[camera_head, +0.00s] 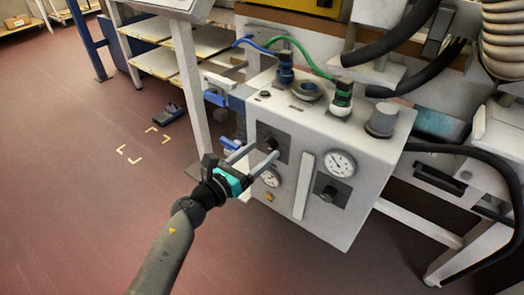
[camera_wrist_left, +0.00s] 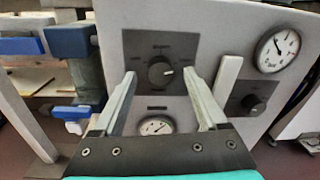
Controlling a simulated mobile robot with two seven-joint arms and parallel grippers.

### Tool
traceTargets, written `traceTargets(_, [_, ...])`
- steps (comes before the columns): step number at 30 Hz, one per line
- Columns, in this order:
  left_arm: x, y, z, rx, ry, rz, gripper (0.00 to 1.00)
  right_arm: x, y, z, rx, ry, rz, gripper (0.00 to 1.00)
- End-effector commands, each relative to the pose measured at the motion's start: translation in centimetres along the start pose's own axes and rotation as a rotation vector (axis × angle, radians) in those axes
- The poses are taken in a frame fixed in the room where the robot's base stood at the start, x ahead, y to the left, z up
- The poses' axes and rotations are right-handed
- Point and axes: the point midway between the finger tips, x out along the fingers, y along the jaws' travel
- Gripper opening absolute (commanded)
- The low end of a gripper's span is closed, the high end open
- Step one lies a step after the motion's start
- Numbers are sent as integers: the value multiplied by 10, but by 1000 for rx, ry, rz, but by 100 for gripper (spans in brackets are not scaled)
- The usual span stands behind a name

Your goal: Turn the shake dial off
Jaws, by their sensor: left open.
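A black dial (camera_wrist_left: 161,72) sits on a dark square plate on the front of a pale control box. It also shows in the head view (camera_head: 270,143), partly behind my gripper. Its label is too blurred to read, and I cannot tell its setting for certain. A second black dial (camera_head: 329,193) sits on another dark plate, lower right, and shows in the wrist view (camera_wrist_left: 252,104). I cannot tell from the labels which is the shake dial. My left gripper (camera_head: 265,149) is open and empty, its fingers either side of the first dial in the wrist view, apparently short of it.
The control box (camera_head: 308,165) carries a large gauge (camera_head: 341,163), a smaller gauge (camera_head: 270,177) and a pale vertical bar (camera_head: 304,186). Hoses (camera_head: 303,50) connect on top. A blue-handled fitting (camera_head: 216,98) juts out at its left. Open floor lies left.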

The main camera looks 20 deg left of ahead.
Motion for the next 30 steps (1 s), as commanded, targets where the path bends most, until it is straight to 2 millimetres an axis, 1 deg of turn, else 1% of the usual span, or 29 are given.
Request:
traceTargets(3, [9, 0, 0, 0, -1, 0, 75, -5, 0, -2, 0, 8, 0, 50])
traceTargets(6, [13, 0, 0, 0, 1, 0, 75, -7, 0, -3, 1, 11, 0, 50])
traceTargets(14, [14, 0, 0, -1, 0, 0, 75, -8, 0, -4, 1, 14, 1, 50])
traceTargets(17, [14, 0, 0, -1, 0, 0, 66, -8, 1, -4, 1, 14, 1, 50])
traceTargets(30, [13, 0, 0, -1, 0, -1, 17, -7, 2, -2, -3, 9, 4, 50])
